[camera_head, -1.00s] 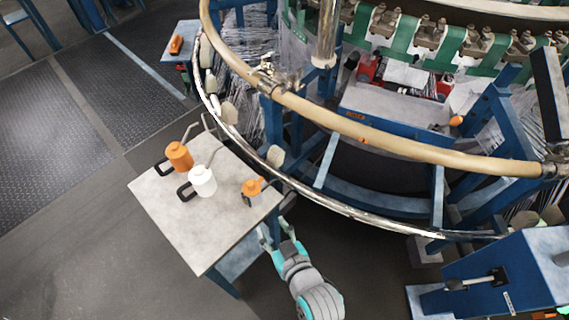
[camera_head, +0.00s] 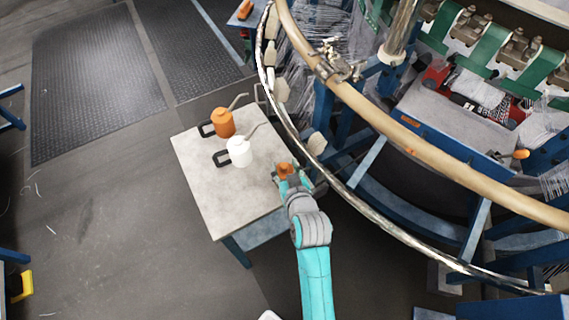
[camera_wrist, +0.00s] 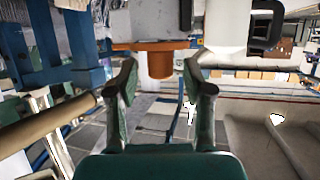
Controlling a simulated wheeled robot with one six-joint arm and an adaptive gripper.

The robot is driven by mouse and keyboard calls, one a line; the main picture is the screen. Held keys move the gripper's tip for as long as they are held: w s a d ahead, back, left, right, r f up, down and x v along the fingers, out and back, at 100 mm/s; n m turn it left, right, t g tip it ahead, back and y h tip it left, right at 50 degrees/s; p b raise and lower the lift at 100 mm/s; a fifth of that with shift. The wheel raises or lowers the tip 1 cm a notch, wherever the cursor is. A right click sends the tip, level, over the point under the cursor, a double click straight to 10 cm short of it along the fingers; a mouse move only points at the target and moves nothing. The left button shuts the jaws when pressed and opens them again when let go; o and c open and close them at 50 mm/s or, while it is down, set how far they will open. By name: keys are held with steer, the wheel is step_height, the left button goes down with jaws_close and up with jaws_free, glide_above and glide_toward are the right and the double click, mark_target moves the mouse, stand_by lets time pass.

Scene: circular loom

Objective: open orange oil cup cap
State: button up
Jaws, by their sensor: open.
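The small orange oil cup (camera_head: 284,169) stands at the right edge of the table, partly hidden by my gripper. My gripper (camera_head: 290,181) reaches it from the front. In the wrist view an orange round part with a wider flange (camera_wrist: 160,62) shows between my two fingers (camera_wrist: 160,82). The fingers are open, one on each side of it, with visible gaps, and I hold nothing. I cannot tell cap from body in this view, or how far beyond the fingertips the part lies.
An orange oil can (camera_head: 223,122) and a white oil can (camera_head: 239,152), with spouts and black handles, stand on the grey table (camera_head: 205,190) to the left. The loom's curved rail (camera_head: 345,195) passes close on the right. The table's front half is clear.

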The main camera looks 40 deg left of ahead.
steer(key=shift+x, duration=0.85)
steer(key=shift+c, duration=0.2)
jaws_close()
